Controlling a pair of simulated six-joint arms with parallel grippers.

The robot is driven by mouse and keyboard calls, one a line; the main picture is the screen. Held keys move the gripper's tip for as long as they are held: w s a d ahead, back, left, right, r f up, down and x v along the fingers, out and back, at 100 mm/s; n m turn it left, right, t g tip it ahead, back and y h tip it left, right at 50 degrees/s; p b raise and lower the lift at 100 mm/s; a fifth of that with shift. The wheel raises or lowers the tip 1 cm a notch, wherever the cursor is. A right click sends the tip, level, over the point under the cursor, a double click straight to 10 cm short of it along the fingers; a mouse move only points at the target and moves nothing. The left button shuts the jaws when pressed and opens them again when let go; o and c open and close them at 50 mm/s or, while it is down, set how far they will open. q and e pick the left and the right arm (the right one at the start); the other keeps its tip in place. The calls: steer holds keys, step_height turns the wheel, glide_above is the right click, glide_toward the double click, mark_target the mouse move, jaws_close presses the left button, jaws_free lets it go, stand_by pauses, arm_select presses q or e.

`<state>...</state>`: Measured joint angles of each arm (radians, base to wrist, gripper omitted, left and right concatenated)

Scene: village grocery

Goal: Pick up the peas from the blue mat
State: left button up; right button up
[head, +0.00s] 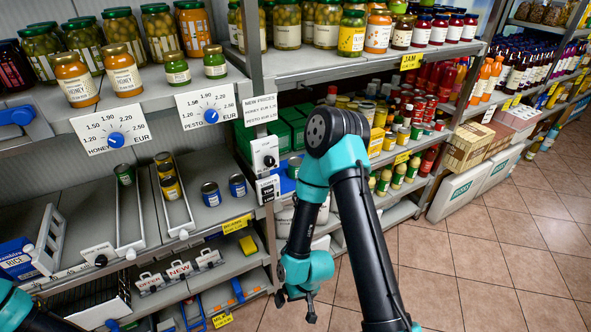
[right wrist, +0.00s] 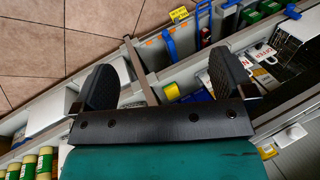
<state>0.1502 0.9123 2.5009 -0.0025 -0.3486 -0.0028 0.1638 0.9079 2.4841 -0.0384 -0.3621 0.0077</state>
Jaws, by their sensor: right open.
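My right gripper (head: 296,304) hangs low in front of the shelf's lower tiers, pointing down. In the right wrist view its two black fingers (right wrist: 165,82) are spread wide with nothing between them. A small green-labelled can (head: 294,167) stands on the middle shelf behind my right arm, with a patch of blue beside it; I cannot tell whether these are the peas and the mat. Another dark green can (head: 125,174) stands in a left rail.
Two yellow-topped cans (head: 171,188) stand in a rail, and two blue cans (head: 210,194) stand right of it. A yellow block (head: 248,245) lies on the lower shelf. Price boards (head: 207,106) edge the upper shelf. The tiled floor (head: 480,260) at right is clear.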

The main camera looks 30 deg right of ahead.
steer(key=w+d+r+t, duration=0.1)
steer(key=w+d+t, duration=0.25)
steer(key=w, duration=0.35)
steer(key=w+d+r+t, duration=0.15)
steer(key=w+d, duration=0.25)
steer(key=w, duration=0.4)
steer(key=n+t+y, duration=0.2)
steer(key=n+t, duration=0.3)
steer(key=t, duration=0.1)
glide_toward(296, 168)
step_height(296, 168, down, 5)
steer(key=s+a, duration=0.1)
steer(key=s, duration=0.2)
steer(key=d+r+n+y, duration=0.1)
steer(key=d+r+n, duration=0.2)
steer(key=d+r, duration=0.3)
steer(key=shift+s+d+r+y, duration=0.35)
steer(key=shift+d+r+y, duration=0.05)
steer(key=shift+d, duration=0.55)
steer(key=x, duration=1.2)
steer(key=shift+w, duration=0.2)
